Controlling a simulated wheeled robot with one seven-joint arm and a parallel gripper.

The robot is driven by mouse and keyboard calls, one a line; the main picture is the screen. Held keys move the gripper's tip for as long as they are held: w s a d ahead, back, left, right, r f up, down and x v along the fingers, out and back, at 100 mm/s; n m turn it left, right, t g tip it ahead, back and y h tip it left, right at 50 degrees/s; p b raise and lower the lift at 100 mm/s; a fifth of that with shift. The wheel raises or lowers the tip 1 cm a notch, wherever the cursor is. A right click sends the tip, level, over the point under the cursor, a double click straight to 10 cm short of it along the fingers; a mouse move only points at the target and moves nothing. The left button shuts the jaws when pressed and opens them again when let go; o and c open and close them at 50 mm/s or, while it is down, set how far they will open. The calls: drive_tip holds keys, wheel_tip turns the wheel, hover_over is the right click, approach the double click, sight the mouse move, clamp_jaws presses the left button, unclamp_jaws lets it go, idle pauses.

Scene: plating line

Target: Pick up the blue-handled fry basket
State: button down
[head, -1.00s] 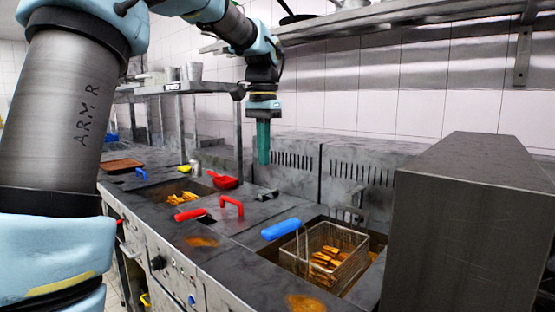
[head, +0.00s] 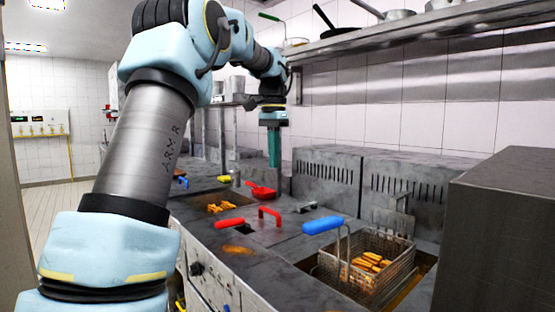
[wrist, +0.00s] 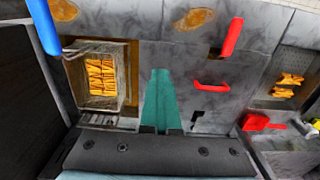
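The blue-handled fry basket (head: 362,268) is a wire basket with fries in it, seated in a fryer well at the right. Its blue handle (head: 323,224) sticks out to the left over the counter. In the wrist view, the basket (wrist: 104,85) is left of the fingers and its blue handle (wrist: 43,26) is at the upper left. My gripper (head: 274,150) points down above the back of the counter, behind and left of the basket, apart from it. Its teal fingers, also in the wrist view (wrist: 158,100), look closed together and empty.
Red handles (head: 230,223) and (head: 269,212) stand on the counter left of the basket. A red scoop (head: 261,190) lies behind them. A tall dark metal box (head: 495,235) stands right of the basket. A shelf (head: 420,25) with pans runs above.

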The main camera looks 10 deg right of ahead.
drive_tip(key=shift+c, duration=1.6)
unclamp_jaws()
drive_tip(key=shift+r, duration=0.1)
wheel_tip(320, 180, up, 10)
drive_tip(key=p, duration=0.1)
drive_tip(key=shift+r, duration=0.35)
drive_tip(key=shift+c, duration=0.6)
